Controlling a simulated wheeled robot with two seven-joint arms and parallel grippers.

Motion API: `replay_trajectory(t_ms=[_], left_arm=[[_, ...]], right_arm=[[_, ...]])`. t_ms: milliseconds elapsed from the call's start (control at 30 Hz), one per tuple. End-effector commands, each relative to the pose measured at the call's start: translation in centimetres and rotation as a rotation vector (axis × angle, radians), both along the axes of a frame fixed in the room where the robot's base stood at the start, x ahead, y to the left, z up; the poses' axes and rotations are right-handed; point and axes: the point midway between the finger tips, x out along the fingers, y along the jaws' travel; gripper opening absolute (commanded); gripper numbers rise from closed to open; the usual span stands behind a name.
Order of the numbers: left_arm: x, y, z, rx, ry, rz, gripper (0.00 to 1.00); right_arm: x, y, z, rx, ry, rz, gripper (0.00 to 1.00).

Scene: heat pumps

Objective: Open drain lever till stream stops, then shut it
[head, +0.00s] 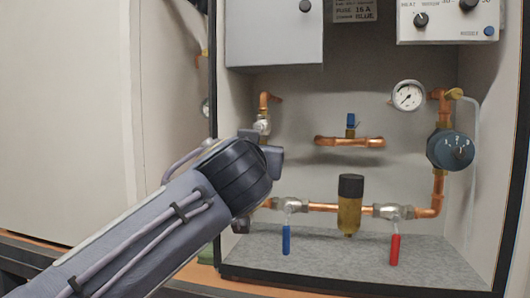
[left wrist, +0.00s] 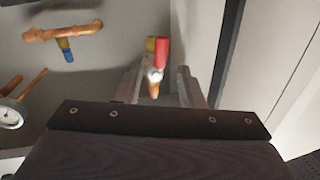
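In the left wrist view a red lever (left wrist: 162,52) sits beside a yellow part (left wrist: 151,44), a pale fitting and a short copper pipe (left wrist: 153,90). My left gripper (left wrist: 160,74) has its fingers apart, with the fitting showing in the gap between them. I cannot tell if either finger touches it. In the head view my left gripper (head: 259,190) reaches to the cabinet's left side and hides this red lever. A copper elbow and silver fitting (head: 262,125) show just above it. No water stream is visible. My right gripper is not in view.
The cabinet also holds a blue lever (head: 286,239), another red lever (head: 394,249), a brass filter with black cap (head: 350,205), a blue-handled valve (head: 351,125), a gauge (head: 408,96) and a dark dial (head: 451,150). The cabinet floor (head: 340,262) is bare.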

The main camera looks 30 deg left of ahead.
Motion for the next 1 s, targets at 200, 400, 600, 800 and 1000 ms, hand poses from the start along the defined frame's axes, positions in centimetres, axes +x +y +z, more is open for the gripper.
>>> replay_trajectory(t_ms=[200, 400, 600, 800, 1000], left_arm=[[3.3, 1.6, 0.2, -0.001, 0.006, 0.001, 0.35], [5.5, 2.6, 0.1, 0.001, 0.006, 0.001, 0.35], [6.1, 2.9, -0.1, 0.001, 0.004, 0.000, 0.35], [6.1, 2.9, -0.1, 0.001, 0.004, 0.000, 0.31], [6.1, 2.9, -0.1, 0.002, 0.004, 0.000, 0.05]], right_arm=[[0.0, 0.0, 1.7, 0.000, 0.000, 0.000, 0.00], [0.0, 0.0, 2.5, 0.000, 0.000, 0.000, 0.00], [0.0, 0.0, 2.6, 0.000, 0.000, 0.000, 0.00], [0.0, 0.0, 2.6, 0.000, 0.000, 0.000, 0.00], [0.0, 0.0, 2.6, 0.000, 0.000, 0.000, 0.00]])
